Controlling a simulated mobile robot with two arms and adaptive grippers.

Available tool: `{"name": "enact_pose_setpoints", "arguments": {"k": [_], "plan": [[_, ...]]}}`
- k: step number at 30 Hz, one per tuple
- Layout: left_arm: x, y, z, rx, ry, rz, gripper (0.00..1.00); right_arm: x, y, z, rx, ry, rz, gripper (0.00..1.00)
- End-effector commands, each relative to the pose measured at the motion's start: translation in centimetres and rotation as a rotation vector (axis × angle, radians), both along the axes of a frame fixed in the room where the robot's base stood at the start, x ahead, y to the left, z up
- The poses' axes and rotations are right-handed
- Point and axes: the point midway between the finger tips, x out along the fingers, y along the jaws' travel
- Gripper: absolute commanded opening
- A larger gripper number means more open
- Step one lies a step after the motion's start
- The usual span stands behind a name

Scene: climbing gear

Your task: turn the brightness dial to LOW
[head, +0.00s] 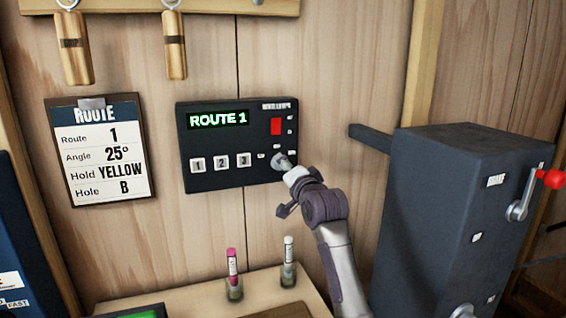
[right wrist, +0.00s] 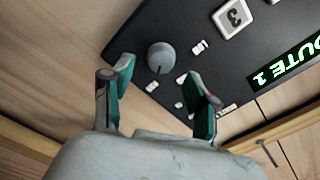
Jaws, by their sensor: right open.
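The brightness dial (right wrist: 161,57) is a round grey knob on the dark control panel (head: 225,175). A dark pointer line on it points toward the bottom of the right wrist view. In the head view the dial (head: 278,160) is at the panel's lower right, partly hidden by my right gripper (head: 285,165). In the right wrist view my right gripper (right wrist: 160,74) is open, its green-padded fingers apart. The dial shows in the gap just beyond the fingertips, not gripped. My left gripper is out of view.
The panel has a lit ROUTE 1 display (head: 217,119), a red switch (head: 276,126) and numbered buttons (head: 220,161). A route card (head: 100,150) hangs left. A dark box with a red-knobbed crank (head: 552,179) stands right.

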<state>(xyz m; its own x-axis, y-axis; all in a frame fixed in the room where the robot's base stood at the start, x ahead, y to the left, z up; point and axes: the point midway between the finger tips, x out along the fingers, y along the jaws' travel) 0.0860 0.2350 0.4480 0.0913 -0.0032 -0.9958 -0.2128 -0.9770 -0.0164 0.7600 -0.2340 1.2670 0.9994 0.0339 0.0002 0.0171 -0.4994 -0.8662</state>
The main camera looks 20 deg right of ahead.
Motion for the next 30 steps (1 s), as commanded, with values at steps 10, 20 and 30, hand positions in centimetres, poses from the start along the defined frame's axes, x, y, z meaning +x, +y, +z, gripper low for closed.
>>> {"name": "enact_pose_setpoints", "arguments": {"k": [10,20,30], "plan": [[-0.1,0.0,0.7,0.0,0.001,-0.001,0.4,2.4,0.1,0.0,0.0,0.0,0.0,0.59],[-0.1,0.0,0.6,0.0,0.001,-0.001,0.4,2.4,0.1,0.0,0.0,0.0,0.0,0.42],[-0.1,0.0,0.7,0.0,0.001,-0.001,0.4,2.4,0.1,-0.1,-0.002,0.001,0.0,0.0]]}}
